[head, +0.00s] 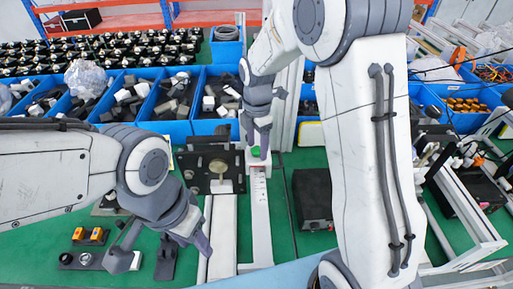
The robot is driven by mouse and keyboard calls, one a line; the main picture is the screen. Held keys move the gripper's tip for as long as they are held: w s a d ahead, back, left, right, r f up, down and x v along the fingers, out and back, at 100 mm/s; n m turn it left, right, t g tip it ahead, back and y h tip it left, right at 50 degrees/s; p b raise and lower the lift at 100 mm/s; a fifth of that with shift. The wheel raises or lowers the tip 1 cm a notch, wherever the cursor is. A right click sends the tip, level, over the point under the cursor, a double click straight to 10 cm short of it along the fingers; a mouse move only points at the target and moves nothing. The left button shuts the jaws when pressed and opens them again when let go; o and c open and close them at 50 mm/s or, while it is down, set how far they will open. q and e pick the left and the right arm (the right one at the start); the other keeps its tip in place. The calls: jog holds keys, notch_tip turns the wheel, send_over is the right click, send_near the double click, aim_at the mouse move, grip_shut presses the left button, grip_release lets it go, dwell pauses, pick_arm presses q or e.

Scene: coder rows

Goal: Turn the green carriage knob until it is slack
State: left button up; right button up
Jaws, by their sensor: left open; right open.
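The green carriage knob (255,151) sits on a pale carriage at the far end of a long, light rail (261,212) in the middle of the bench. My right gripper (260,143) points down right at the knob, with its fingers beside and above it and partly hiding it. It is open; whether a finger touches the knob I cannot tell. My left gripper (196,232) is open and empty, low at the left of the rail, apart from the knob.
A dark plate with a round brass-coloured part (218,166) stands just left of the knob. A black box (313,195) lies right of the rail. Blue bins (180,128) of parts line the back. Orange-topped switches (88,235) lie at the left.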

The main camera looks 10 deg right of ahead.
jog(key=shift+c, duration=0.3)
grip_shut()
jog(key=n+p, duration=0.1)
jog(key=n, duration=0.1)
jog(key=shift+r+n, duration=0.15)
jog(key=shift+n, duration=0.15)
jog(key=n, duration=0.3)
jog(key=shift+p, duration=0.3)
jog(key=n, duration=0.4)
jog(key=shift+n+p, duration=0.3)
jog(key=shift+p, duration=0.05)
jog(key=n, duration=0.2)
jog(key=shift+n, duration=0.3)
jog(key=shift+o, duration=0.3)
grip_release()
